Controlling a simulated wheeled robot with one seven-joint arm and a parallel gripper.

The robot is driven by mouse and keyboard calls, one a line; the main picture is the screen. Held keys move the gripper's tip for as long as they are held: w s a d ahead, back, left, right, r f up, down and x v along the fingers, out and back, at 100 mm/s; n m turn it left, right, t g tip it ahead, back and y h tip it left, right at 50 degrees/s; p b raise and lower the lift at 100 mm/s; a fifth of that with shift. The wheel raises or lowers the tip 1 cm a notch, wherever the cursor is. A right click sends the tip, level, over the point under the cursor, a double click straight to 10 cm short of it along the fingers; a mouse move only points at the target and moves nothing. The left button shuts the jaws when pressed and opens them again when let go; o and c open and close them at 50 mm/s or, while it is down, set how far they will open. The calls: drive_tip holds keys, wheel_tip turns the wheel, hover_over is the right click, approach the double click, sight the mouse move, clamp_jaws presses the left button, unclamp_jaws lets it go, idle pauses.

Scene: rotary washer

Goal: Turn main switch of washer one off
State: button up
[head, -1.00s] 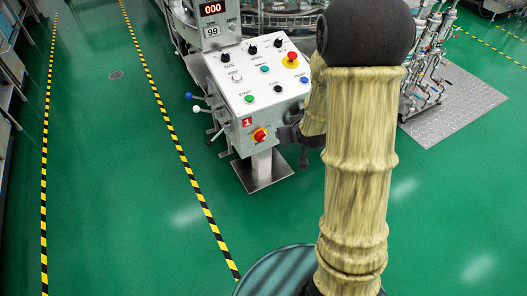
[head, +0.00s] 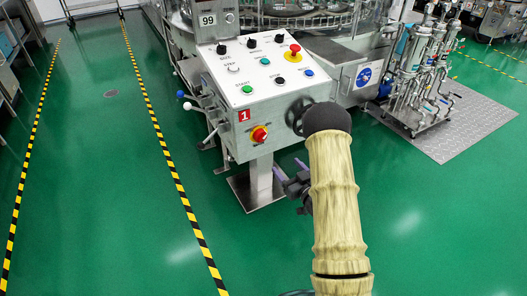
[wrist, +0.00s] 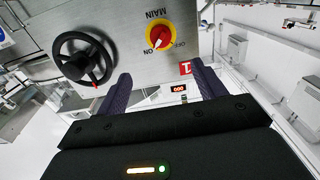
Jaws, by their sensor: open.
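The main switch (head: 260,134) is a red knob on a yellow disc, low on the front of the grey control box marked with a red "1" plate (head: 244,115). In the wrist view the switch (wrist: 158,36) appears upside down, with MAIN, ON and OFF lettering around it. I cannot clearly tell the knob's setting. My gripper (wrist: 163,86) is open and empty, its dark purple fingers apart and pointing toward the box. The switch shows beyond the gap between the fingertips, not touched. In the head view my gripper (head: 291,168) is below and right of the switch, partly hidden by my arm.
A black handwheel (head: 296,115) is right of the switch; it also shows in the wrist view (wrist: 83,58), near the left finger. A red emergency button (head: 294,50) and several coloured buttons are on the sloped top. The green floor (head: 90,200) at left is clear.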

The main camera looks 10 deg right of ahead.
sight(263, 139)
idle(0.4)
drive_tip(key=b+x, duration=0.3)
drive_tip(key=x, duration=1.4)
drive_tip(key=shift+w+a+b, duration=0.1)
drive_tip(key=shift+w+b, duration=0.1)
drive_tip(key=shift+b, duration=0.1)
drive_tip(key=shift+c, duration=0.2)
drive_tip(key=c, duration=0.9)
